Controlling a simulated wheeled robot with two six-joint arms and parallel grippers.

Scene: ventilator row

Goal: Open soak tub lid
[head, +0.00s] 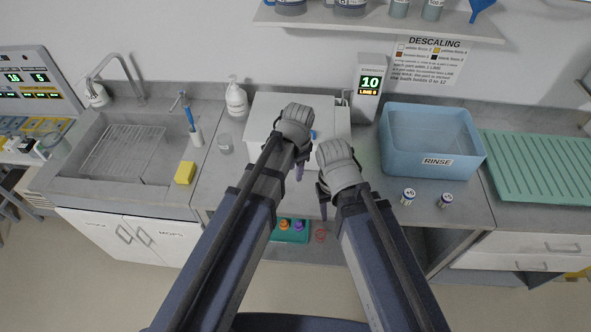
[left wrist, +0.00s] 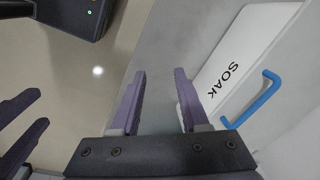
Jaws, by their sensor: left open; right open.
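The soak tub (head: 265,120) is a white box on the counter, partly hidden behind my arms. Its lid looks shut. In the left wrist view the white SOAK panel (left wrist: 238,50) lies to the right, with a blue handle (left wrist: 265,101) beside the lettering. A bit of the blue handle also shows in the head view (head: 313,134). My left gripper (head: 299,172) is open and empty at the tub's front, its fingers (left wrist: 161,88) apart from the handle. My right gripper (head: 323,208) is open, lower and to the right, near the counter's front edge.
A blue rinse tub (head: 400,145) stands to the right, with two small jars (head: 408,197) in front. A display post (head: 369,85) reading 10 stands behind. A sink (head: 110,155), yellow sponge (head: 185,173) and cup (head: 225,143) are to the left.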

